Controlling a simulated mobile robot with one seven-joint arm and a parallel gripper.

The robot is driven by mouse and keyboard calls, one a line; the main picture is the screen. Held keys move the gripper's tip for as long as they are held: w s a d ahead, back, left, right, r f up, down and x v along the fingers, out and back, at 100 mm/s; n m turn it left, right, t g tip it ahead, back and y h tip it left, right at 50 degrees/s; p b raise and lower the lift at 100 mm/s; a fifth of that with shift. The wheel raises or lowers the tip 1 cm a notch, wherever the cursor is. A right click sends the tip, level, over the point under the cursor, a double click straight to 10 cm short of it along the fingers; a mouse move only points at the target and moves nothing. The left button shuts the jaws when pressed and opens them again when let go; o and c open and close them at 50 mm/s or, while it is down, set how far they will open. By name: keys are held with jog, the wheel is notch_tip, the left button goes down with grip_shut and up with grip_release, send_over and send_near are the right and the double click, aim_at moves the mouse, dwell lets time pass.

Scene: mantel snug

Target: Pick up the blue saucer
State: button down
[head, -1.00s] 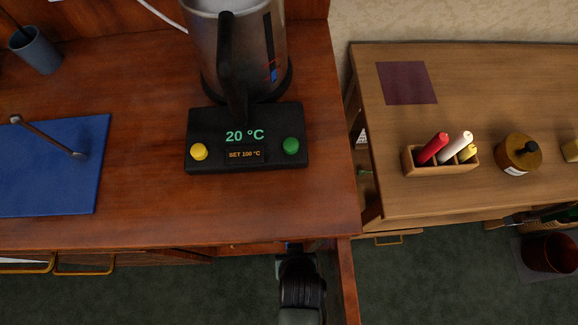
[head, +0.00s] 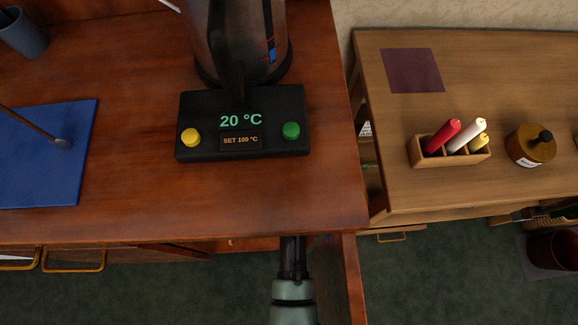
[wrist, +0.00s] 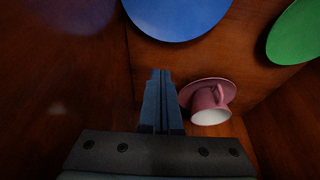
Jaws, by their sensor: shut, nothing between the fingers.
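The blue saucer (wrist: 178,16) shows at the top of the wrist view, cut off by the frame's edge. It stands out against dark reddish wood. My gripper (wrist: 160,74) is in the lower middle of the wrist view, its fingers together and empty. The fingertips point toward the blue saucer and appear apart from it, just below it in the picture. In the head view my arm reaches in under the desk's front edge, so the gripper and the saucer are hidden there.
A pink cup (wrist: 209,104) and a pink saucer (wrist: 190,89) are close to the right of my fingers. A green saucer (wrist: 294,34) is at the upper right. Wooden walls surround this space. An open cabinet door (head: 352,279) stands right of my arm, below the desk (head: 270,205).

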notch_tip(320, 180, down, 5)
jog(key=shift+f+b, duration=0.15)
jog(key=shift+b, duration=0.8)
jog(key=shift+s, duration=0.45)
jog(key=shift+r, duration=0.2)
jog(key=shift+s+p, duration=0.25)
jog(key=shift+p, duration=0.1)
jog(key=s+p, duration=0.4)
jog(key=shift+s+r, duration=0.15)
jog(key=shift+s, duration=0.2)
jog(key=shift+s+f, duration=0.2)
jog(key=shift+s, duration=0.15)
